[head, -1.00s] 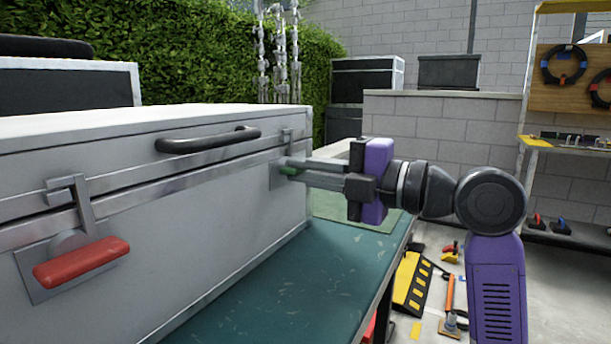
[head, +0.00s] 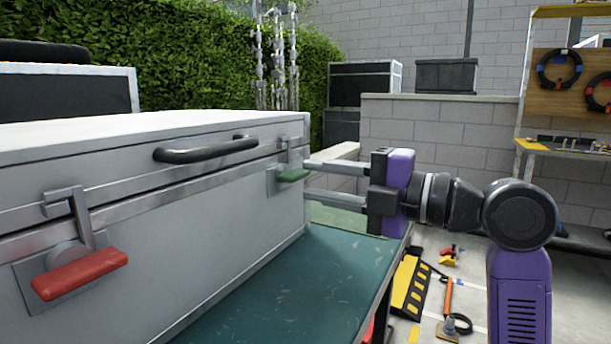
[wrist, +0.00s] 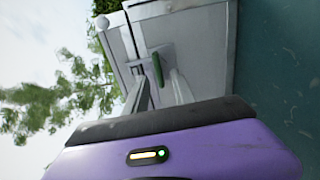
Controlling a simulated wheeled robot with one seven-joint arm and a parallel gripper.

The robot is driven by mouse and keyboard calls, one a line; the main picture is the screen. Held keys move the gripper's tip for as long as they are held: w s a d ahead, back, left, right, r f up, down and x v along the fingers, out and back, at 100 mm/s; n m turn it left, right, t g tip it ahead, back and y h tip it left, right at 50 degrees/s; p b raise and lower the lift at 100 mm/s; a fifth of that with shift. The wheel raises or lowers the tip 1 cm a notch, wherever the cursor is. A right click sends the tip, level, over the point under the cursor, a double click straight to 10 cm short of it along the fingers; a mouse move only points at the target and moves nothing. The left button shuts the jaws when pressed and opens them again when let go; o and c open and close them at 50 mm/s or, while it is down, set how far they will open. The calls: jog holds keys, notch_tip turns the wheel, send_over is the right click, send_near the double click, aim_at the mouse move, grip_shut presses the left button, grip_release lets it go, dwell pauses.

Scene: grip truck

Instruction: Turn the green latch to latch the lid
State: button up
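The green latch (head: 292,175) is at the right end of the front of the white case (head: 200,215). Its handle lies roughly level, below a metal hook at the lid seam. My gripper (head: 306,181) is to the right of the latch with its two fingers spread apart, one higher and one lower, and nothing between them. In the wrist view the green latch (wrist: 158,69) shows between the two fingers, beyond their tips or close to them; I cannot tell the exact gap. The lid (head: 120,135) is down on the case.
A red latch (head: 80,273) is on the left of the case front, its handle nearly level. A black carry handle (head: 207,149) sticks out from the lid. The green bench top (head: 270,285) is clear in front of the case. Tools lie on the floor at right.

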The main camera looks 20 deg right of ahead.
jog(key=shift+v, duration=2.35)
